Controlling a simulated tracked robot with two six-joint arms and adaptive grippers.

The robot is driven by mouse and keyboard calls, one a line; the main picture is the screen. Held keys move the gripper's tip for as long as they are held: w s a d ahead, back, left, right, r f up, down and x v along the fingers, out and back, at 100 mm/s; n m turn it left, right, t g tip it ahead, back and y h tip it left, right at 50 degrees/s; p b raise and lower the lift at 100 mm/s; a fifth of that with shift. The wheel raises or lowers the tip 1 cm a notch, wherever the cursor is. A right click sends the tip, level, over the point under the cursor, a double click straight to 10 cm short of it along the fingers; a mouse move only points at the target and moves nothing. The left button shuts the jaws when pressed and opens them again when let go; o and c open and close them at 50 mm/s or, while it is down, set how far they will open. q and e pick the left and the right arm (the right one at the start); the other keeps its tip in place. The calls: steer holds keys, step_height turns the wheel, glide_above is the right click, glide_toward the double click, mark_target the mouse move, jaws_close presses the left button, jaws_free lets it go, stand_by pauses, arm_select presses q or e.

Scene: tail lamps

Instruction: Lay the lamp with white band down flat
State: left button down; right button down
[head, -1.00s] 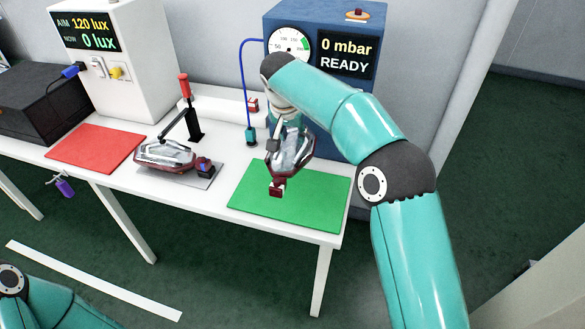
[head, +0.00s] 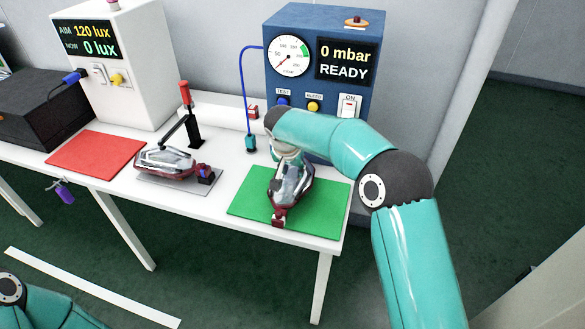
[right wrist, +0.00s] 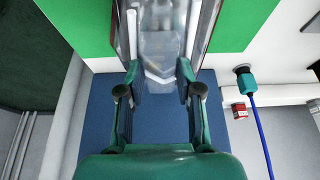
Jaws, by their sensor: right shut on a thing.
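The lamp with the white band (head: 292,189) has a clear lens, a dark red rim and a dark red plug end with a small pale band. It is at the green mat (head: 245,203), plug end toward the mat's front edge. I cannot tell whether it touches the mat. My right gripper (head: 284,160) is shut on its far end; the arm partly hides the grip. In the right wrist view the two fingers (right wrist: 160,95) flank the clear lens (right wrist: 160,45). My left gripper is out of view; only part of that arm shows at the lower left.
Another lamp (head: 165,160) with a dark blue plug end lies on a grey plate beside the red-handled clamp (head: 188,115). A red mat (head: 95,155) lies left of it. The blue test box (head: 345,90) stands behind the green mat, with a blue hose (head: 246,90) beside it.

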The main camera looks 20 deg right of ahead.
steer(key=shift+f, duration=0.1)
steer(key=c, duration=0.8)
jaws_free()
steer(key=shift+o, duration=0.2)
steer(key=v, duration=1.2)
steer(key=shift+b, duration=0.35)
